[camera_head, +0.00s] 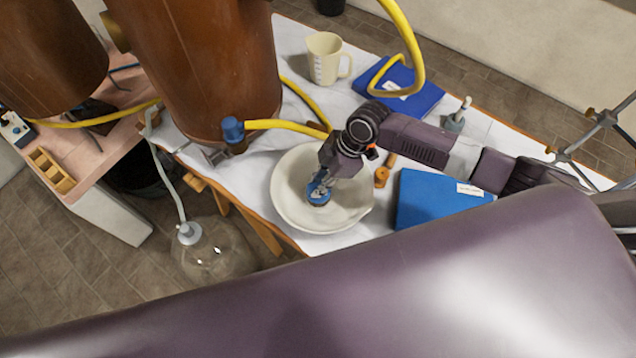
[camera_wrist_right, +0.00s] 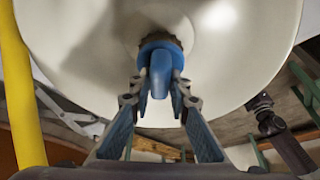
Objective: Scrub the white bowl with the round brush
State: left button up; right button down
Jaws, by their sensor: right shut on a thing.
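The white bowl (camera_head: 283,198) sits on the white-covered table, near its front edge. My right gripper (camera_head: 321,184) reaches down into the bowl from the right. It is shut on the round brush (camera_head: 318,196), whose blue body shows between the fingers. In the right wrist view the brush (camera_wrist_right: 160,58) points its brown bristles at the inside of the white bowl (camera_wrist_right: 90,50). The bristles appear to meet the bowl's surface, but the exact contact is hidden. My left gripper is not in view.
A large copper vessel (camera_head: 205,60) with a yellow hose (camera_head: 285,125) stands left of the bowl. Two blue books (camera_head: 425,198) (camera_head: 410,90), a cream jug (camera_head: 325,60) and a mortar with pestle (camera_head: 455,118) are on the table. A glass carboy (camera_head: 215,250) stands below left.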

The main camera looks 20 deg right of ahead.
jog(key=shift+w+d+r+p, duration=0.1)
jog(key=shift+d+r+p, duration=0.1)
jog(key=shift+r+p, duration=1.5)
jog(key=shift+w+d+r+p, duration=0.1)
jog(key=shift+d+r+p, duration=0.1)
jog(key=shift+r+p, duration=1.4)
jog(key=shift+d+r, duration=0.2)
jog(key=shift+r, duration=1.35)
jog(key=shift+r, duration=2)
